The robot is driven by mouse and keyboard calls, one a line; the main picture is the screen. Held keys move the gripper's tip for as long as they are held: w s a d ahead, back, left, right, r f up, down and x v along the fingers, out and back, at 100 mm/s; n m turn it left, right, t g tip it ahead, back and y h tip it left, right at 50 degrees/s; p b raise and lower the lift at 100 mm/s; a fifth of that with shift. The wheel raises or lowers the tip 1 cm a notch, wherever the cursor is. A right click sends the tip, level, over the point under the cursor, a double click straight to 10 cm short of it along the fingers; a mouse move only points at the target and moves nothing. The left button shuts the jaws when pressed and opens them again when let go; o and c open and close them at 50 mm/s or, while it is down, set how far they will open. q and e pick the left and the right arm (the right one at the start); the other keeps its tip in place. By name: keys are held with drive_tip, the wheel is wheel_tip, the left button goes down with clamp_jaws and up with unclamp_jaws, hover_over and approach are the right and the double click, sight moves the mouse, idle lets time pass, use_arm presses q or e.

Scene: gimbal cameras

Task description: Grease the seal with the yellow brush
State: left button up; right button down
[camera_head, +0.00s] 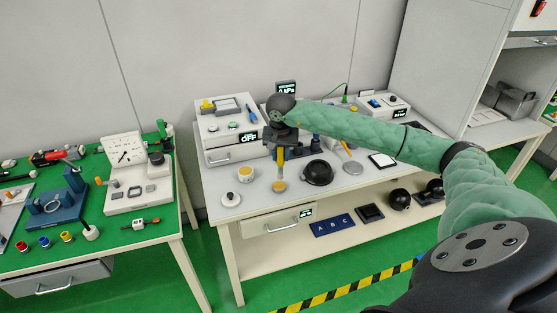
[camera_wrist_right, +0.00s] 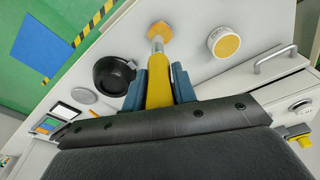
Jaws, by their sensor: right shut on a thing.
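My right gripper (camera_head: 281,148) is shut on the yellow brush (camera_head: 280,156), which points downward over the white table. In the right wrist view the brush's yellow handle (camera_wrist_right: 160,88) sits between the blue fingers (camera_wrist_right: 159,90), with a silver ferrule and an orange-tan tip beyond. I cannot tell whether the tip touches the tabletop. A white tub with yellow contents (camera_head: 245,173) stands left of the brush; it also shows in the right wrist view (camera_wrist_right: 223,42). A round black part (camera_head: 318,172) stands right of the brush. I cannot tell which thing is the seal. My left gripper is not in view.
A white knobbed lid-like piece (camera_head: 230,199) lies near the front left edge. A flat grey disc (camera_head: 353,168) lies to the right. A drawer box marked OFF (camera_head: 228,130) stands behind. Another bench (camera_head: 120,236) with many parts is at left.

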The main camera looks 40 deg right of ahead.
drive_tip(key=shift+r, duration=1.2)
drive_tip(key=shift+w+r, duration=0.1)
drive_tip(key=shift+r, duration=0.25)
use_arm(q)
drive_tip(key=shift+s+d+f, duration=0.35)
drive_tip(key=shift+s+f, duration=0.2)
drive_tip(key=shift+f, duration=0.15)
